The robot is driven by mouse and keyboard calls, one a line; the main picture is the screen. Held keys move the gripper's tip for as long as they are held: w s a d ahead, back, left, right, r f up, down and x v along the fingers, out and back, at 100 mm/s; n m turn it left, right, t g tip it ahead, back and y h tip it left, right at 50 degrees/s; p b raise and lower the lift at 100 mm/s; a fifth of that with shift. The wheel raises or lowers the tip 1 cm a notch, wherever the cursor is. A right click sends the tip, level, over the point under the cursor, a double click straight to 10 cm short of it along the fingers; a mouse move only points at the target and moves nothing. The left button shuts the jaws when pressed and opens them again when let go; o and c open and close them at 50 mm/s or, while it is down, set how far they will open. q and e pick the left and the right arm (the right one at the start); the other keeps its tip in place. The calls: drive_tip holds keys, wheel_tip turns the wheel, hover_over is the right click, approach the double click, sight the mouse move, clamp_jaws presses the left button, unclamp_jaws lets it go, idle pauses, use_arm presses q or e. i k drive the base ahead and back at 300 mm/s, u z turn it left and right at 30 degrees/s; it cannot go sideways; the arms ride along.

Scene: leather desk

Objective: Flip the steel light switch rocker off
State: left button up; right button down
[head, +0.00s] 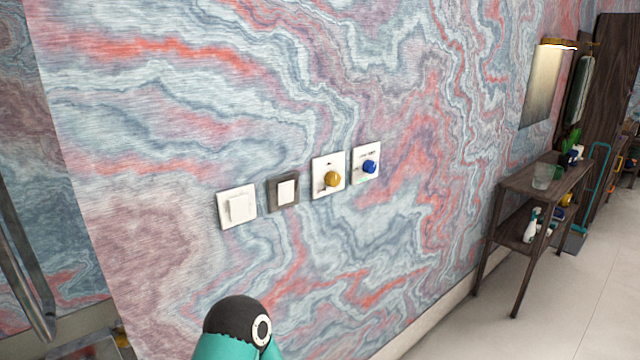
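A switch with a dark grey, metal-looking frame (273,198) is on the marbled wall, second from the left in a row of wall plates. Its pale rocker (287,191) sits in the middle of the frame; its tilt is too small to tell. To its left is a white switch (239,208) with a white rocker. Neither gripper is in view. A teal and black part of one of my arms shows at the bottom edge, below the switches and apart from them in the picture.
Right of the grey switch are a white plate with a yellow knob (332,179) and a white plate with a blue knob (370,167). A dark wooden shelf table (540,178) stands at the right. The floor (555,305) before it is clear.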

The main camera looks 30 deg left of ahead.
sight(285, 191)
drive_tip(key=u, duration=4.6)
drive_tip(key=k, duration=0.15)
drive_tip(key=z, duration=3.1)
drive_tip(key=k, duration=0.55)
drive_tip(key=u, duration=0.2)
drive_tip(key=i, duration=0.55)
drive_tip(key=z, duration=0.05)
